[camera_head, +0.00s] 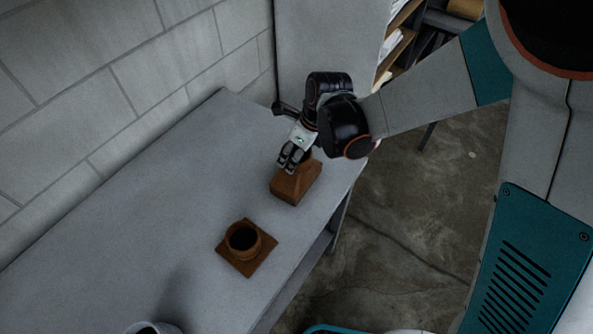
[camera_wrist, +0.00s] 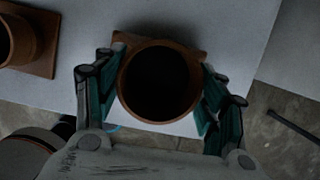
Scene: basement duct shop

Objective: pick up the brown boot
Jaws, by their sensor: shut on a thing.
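The brown boot (camera_head: 296,186) has a box-like lower body and a round collar. It is at the right edge of the grey table; I cannot tell whether it touches the top. My gripper (camera_head: 293,158) is above it, with its fingers shut on the collar. In the wrist view the boot's round, dark opening (camera_wrist: 160,117) faces the camera, with teal-and-grey fingers on its left and right sides. Part of the collar is hidden by the fingers in the head view.
A second brown piece, a round collar on a square plate (camera_head: 247,261), lies nearer on the table; it also shows in the wrist view (camera_wrist: 40,45). A pale round container (camera_head: 152,328) is cut off at the bottom. A block wall (camera_head: 120,80) borders the table (camera_head: 150,205). Shelves stand behind.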

